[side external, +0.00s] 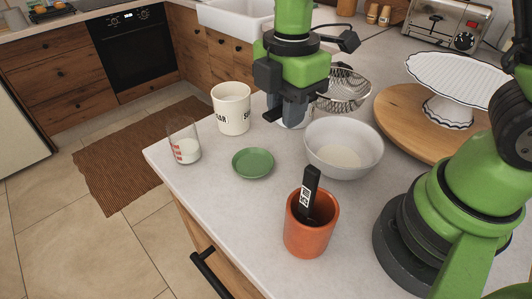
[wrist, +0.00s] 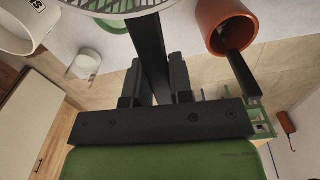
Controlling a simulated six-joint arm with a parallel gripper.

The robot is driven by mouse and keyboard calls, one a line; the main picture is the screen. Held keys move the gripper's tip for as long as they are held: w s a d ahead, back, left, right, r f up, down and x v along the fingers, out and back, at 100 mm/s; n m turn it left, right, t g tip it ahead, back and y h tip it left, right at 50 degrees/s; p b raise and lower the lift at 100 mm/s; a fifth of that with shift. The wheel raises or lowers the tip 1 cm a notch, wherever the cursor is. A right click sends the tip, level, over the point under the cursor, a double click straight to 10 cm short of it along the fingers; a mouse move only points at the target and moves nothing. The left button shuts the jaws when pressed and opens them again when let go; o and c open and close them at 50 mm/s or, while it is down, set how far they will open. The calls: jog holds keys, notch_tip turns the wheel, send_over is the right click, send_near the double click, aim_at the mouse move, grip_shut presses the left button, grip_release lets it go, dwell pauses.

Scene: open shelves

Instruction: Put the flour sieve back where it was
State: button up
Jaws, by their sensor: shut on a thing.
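The flour sieve (side external: 347,88) shows in the side view as a rounded wire mesh behind and right of my gripper (side external: 290,112), above and behind the white bowl (side external: 345,145). In the wrist view, the mesh of the sieve (wrist: 112,5) is cut off at the top edge. Its dark handle lies between the fingers of my gripper (wrist: 152,75), which is shut on it. The bowl holds a pale powder. My gripper points down beside the bowl, and its fingertips are partly unclear. I cannot tell whether the sieve touches the bowl.
A sugar canister (side external: 231,108), a measuring glass (side external: 184,140) and a green saucer (side external: 253,163) stand to the left. A terracotta pot (side external: 311,232) with a black-handled utensil stands in front. A cake stand (side external: 456,75) on a wooden board (side external: 398,108) is at right.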

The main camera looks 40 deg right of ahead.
jog(key=w+a+f+n, duration=0.4)
jog(key=a+f+n, duration=0.1)
jog(key=a, duration=0.5)
jog(key=shift+w+a+f, duration=0.1)
jog(key=shift+w+f, duration=0.05)
jog(key=shift+f, duration=2.25)
jog(key=shift+w+a+f, duration=0.1)
jog(key=shift+f, duration=2.4)
jog(key=o, duration=0.8)
notch_tip(320, 180, up, 12)
jog(key=shift+d+r, duration=0.1)
jog(key=shift+r, duration=0.1)
